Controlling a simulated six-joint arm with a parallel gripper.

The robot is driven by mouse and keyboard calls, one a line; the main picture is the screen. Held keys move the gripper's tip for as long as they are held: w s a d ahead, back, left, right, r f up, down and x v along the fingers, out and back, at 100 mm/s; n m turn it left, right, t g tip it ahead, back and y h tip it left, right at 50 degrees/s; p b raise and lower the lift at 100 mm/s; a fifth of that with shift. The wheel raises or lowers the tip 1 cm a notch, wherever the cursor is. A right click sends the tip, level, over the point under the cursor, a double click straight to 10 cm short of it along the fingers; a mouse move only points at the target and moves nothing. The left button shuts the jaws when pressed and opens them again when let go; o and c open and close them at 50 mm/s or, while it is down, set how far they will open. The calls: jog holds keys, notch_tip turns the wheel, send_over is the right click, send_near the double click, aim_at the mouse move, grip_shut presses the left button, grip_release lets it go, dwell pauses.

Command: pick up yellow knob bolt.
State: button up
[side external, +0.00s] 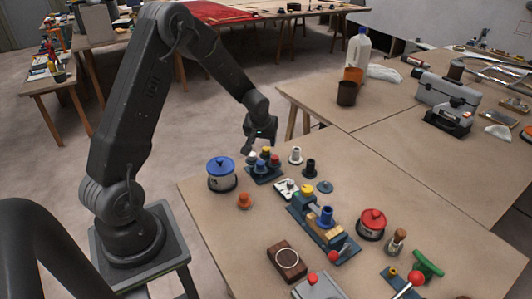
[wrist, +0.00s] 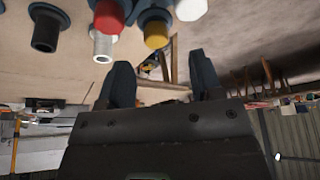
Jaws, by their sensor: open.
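A yellow knob bolt (side external: 265,150) stands in a small blue rack (side external: 263,177) with white, red and blue knobs beside it. In the wrist view the yellow knob (wrist: 156,38) shows at the top, beyond and roughly between my fingertips, with a red knob (wrist: 108,16) and a white knob (wrist: 190,8) on either side. My gripper (side external: 260,143) is just above the rack in the side view. In the wrist view my gripper (wrist: 160,75) is open, with nothing between its fingers. Another yellow-topped piece (side external: 307,188) is farther right on the table.
A blue-lidded pot (side external: 221,174) and an orange piece (side external: 244,200) stand left of the rack. A white-topped piece (side external: 295,155) and a black one (side external: 310,167) stand close on its right. A red-lidded pot (side external: 371,224) is farther right.

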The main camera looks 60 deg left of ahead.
aim_at(266, 149)
jog(key=shift+x, duration=2.6)
jog(key=shift+w+d, duration=0.15)
jog(key=shift+w, duration=0.05)
jog(key=c, duration=1)
